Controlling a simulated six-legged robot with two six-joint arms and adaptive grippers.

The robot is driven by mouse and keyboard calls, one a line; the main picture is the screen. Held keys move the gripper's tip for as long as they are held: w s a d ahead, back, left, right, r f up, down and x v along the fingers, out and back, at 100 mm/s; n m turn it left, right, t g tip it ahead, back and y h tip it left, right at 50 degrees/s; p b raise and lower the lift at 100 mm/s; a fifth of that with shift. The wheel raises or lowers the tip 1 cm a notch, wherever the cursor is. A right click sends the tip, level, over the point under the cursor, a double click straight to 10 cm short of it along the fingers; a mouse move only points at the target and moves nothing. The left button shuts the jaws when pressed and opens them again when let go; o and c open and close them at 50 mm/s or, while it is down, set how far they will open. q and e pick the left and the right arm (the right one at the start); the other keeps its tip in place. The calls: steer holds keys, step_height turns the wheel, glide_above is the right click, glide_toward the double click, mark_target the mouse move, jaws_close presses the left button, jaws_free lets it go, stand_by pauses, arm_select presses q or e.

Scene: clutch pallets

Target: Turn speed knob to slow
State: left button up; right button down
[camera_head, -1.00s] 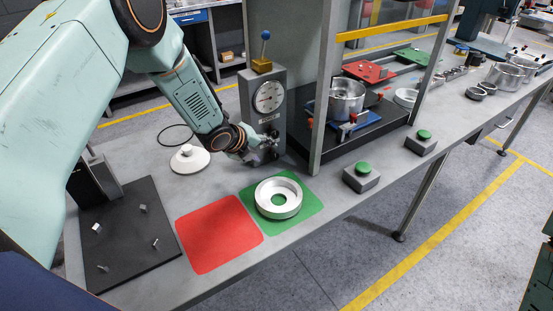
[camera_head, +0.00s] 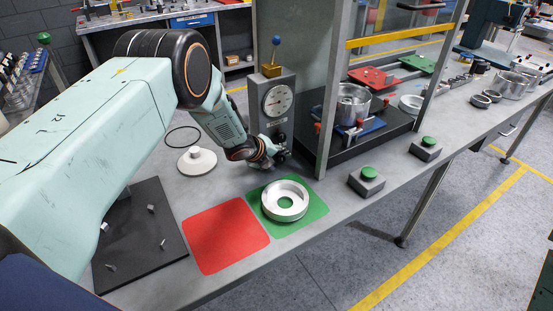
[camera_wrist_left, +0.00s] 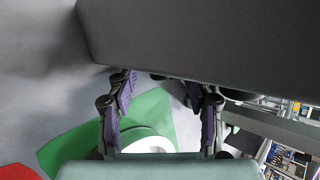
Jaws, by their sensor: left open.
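A grey upright box (camera_head: 283,128) with a round white dial (camera_head: 277,100) and a blue-balled lever (camera_head: 276,45) on top stands on the bench. My left gripper (camera_head: 281,150) is low at the front of this box. In the left wrist view my gripper (camera_wrist_left: 160,84) is open, its two fingers apart below the dark grey body of the box (camera_wrist_left: 200,35). The speed knob cannot be made out; the gripper covers the lower front of the box. Whether the fingers touch anything there cannot be told. My right gripper is not in view.
A silver ring (camera_head: 284,200) lies on a green mat (camera_head: 312,212), beside a red mat (camera_head: 226,238). A white lidded disc (camera_head: 197,161) is left of the box. A frame post (camera_head: 330,100) stands close right. Green-button boxes (camera_head: 367,181) line the front edge.

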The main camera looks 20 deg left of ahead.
arm_select(q)
steer(key=shift+r, duration=0.1)
steer(key=shift+d, duration=0.15)
steer(key=shift+c, duration=0.3)
steer(key=shift+w+d+f, duration=0.15)
steer(key=shift+w+f, duration=0.1)
steer(key=shift+w, duration=0.1)
steer(key=c, duration=0.3)
steer(key=shift+c, duration=0.7)
steer(key=shift+s+a, duration=0.1)
steer(key=shift+a, duration=0.15)
steer(key=c, duration=0.3)
jaws_close()
steer(key=shift+d, duration=0.1)
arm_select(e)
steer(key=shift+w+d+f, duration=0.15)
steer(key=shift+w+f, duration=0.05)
